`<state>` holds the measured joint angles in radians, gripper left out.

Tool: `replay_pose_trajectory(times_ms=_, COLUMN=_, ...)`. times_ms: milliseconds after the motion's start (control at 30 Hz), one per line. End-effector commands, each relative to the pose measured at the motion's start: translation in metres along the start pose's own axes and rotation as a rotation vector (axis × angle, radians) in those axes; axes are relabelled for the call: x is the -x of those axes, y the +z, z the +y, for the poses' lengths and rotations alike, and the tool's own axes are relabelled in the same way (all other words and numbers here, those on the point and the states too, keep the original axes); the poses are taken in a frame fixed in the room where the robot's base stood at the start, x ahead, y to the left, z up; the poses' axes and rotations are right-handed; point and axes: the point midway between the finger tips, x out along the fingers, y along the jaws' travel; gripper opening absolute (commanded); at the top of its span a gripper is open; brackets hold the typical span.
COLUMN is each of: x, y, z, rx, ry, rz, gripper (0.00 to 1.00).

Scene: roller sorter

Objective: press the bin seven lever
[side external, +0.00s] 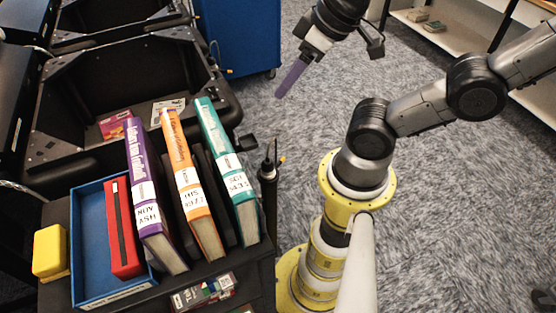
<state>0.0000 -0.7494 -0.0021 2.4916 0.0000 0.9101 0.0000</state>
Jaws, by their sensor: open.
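My gripper (290,78) hangs above the carpet at the top middle, right of the bins and touching nothing. It is open. A long purple finger-like piece points down and left from it; I cannot make out the two fingers apart. Black bins (130,65) stand at the left and upper left. I cannot read a number seven on any bin.
Purple (141,180), orange (180,165) and teal (222,155) books stand in a black rack. A blue tray (88,225) holds a red book (122,225); a yellow block (50,250) is beside it. A dark post (268,185) stands right of the rack. Carpet is open beyond.

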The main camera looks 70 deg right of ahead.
Motion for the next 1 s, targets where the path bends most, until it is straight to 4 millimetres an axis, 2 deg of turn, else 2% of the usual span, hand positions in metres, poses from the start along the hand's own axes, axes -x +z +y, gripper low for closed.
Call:
replay_pose_trajectory(times_ms=33, x=0.005, y=-0.003, z=0.0, rx=0.0, ry=0.0, rz=0.003, gripper=0.54)
replay_pose_trajectory(times_ms=233, x=0.045, y=-0.026, z=0.0, rx=0.0, ry=0.0, rz=0.008, gripper=0.18)
replay_pose_trajectory(times_ms=333, x=0.043, y=-0.043, z=0.01, rx=-0.023, ry=0.025, rz=-0.076, gripper=0.0)
replay_pose_trajectory(times_ms=567, x=0.038, y=-0.085, z=0.039, rx=-0.077, ry=0.064, rz=-0.254, gripper=0.0)
replay_pose_trajectory(times_ms=700, x=0.028, y=-0.11, z=0.064, rx=-0.117, ry=0.076, rz=-0.372, gripper=0.0)
replay_pose_trajectory(times_ms=833, x=0.015, y=-0.129, z=0.091, rx=-0.157, ry=0.076, rz=-0.48, gripper=0.0)
replay_pose_trajectory(times_ms=1000, x=0.0, y=-0.143, z=0.12, rx=-0.198, ry=0.066, rz=-0.583, gripper=0.0)
